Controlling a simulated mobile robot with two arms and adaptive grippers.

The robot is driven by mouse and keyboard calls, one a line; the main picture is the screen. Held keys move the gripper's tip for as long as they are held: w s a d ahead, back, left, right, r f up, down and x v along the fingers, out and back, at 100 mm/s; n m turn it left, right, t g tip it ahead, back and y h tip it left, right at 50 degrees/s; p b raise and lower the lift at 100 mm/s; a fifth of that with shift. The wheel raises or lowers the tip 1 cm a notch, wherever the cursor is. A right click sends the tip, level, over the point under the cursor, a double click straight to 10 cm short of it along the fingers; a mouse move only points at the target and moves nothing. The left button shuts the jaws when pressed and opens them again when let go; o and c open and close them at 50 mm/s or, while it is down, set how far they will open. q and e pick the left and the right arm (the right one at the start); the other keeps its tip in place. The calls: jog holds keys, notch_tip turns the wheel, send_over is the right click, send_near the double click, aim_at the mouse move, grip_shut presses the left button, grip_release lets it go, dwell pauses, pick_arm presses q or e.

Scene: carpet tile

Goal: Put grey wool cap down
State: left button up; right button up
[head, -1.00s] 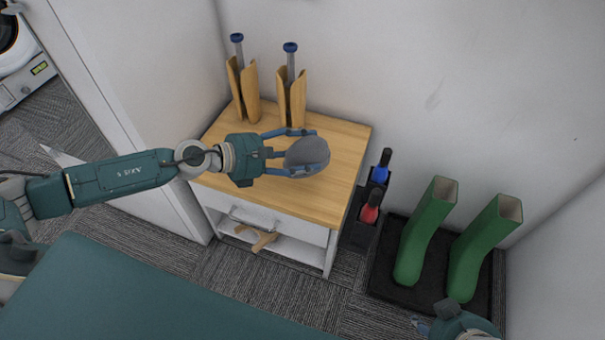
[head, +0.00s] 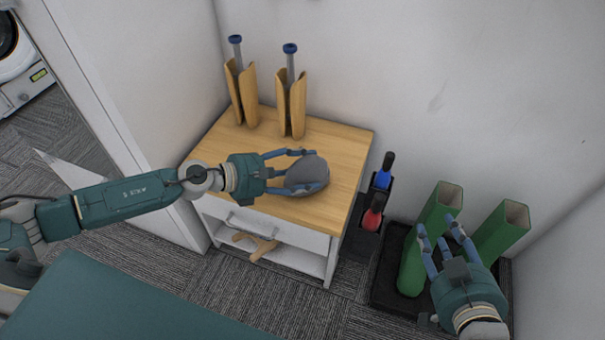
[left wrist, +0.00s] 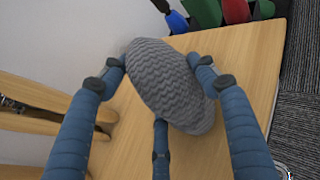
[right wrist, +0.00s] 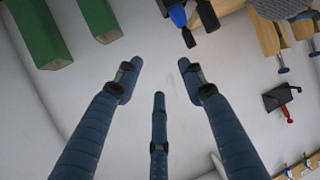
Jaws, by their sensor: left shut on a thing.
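The grey wool cap (head: 307,175) is at the right part of the wooden cabinet top (head: 225,148), between the fingers of my left gripper (head: 297,172). In the left wrist view the ribbed cap (left wrist: 172,85) fills the space between the fingers (left wrist: 165,75), which are shut on it. I cannot tell whether the cap touches the wood. My right gripper (head: 440,240) is in front of the green boots, its fingers spread. In the right wrist view its fingers (right wrist: 158,80) are apart with nothing between them.
Two wooden boot shapers (head: 291,105) stand at the back of the cabinet. Green boots (head: 497,232) stand on a black tray (head: 384,290) at the right. Blue- and red-handled items (head: 373,212) sit beside the cabinet. The cabinet's front left top is clear.

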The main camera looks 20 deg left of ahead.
pick_arm(q)
jog(key=shift+f, duration=0.25)
pick_arm(e)
jog(key=shift+w+a+r+t, duration=0.15)
jog(key=shift+w+r+t, duration=0.1)
jog(key=shift+r, duration=0.25)
jog(key=shift+w+a+r+t, duration=0.15)
jog(key=shift+w+r, duration=0.1)
jog(key=shift+r, duration=0.25)
pick_arm(q)
jog(key=shift+f, duration=0.15)
jog(key=o, duration=0.9)
pick_arm(e)
jog(key=shift+w+a+r+t, duration=0.1)
jog(key=shift+w+r+t, duration=0.2)
jog(key=shift+r, duration=0.3)
jog(key=shift+s, duration=0.1)
